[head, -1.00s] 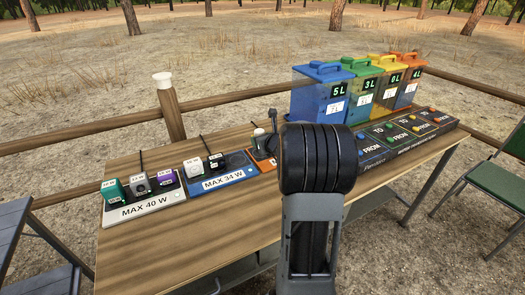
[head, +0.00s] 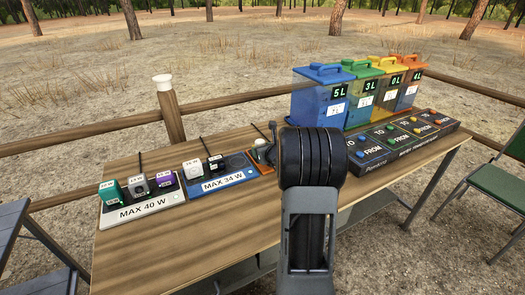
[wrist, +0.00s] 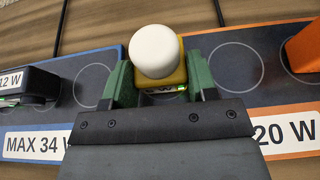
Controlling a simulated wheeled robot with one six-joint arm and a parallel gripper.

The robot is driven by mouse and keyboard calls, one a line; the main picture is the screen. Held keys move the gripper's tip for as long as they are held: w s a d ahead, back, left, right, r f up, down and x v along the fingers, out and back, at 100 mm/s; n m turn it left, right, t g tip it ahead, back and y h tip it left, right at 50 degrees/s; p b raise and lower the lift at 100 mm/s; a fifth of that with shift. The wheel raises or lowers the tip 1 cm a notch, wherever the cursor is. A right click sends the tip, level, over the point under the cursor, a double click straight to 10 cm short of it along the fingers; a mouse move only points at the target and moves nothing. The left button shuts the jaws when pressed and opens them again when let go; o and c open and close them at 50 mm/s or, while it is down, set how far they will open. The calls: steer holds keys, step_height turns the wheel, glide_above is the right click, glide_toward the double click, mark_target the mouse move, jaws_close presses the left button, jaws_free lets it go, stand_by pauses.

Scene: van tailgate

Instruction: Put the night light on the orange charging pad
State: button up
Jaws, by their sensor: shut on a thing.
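The night light (wrist: 152,52) has a white rounded top on a yellow base. In the wrist view it stands upright between the green fingers of my gripper (wrist: 160,80), which is shut on it. A small green light shows on its base. It is over the left end of the orange charging pad (wrist: 283,137), a dark pad with ringed spots, an orange edge and a label ending in "20 W". I cannot tell whether its base touches the pad. In the head view the orange pad (head: 265,168) is mostly hidden behind my arm.
An orange device (wrist: 305,48) sits at the right on the orange pad, with an empty ring (wrist: 237,67) between. The blue pad (head: 224,181) on the left holds a white and a black device. A grey pad (head: 146,209) holds several devices. Coloured lidded containers (head: 325,100) stand behind right.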

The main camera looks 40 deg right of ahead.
steer(key=o, duration=1)
steer(key=shift+c, duration=0.2)
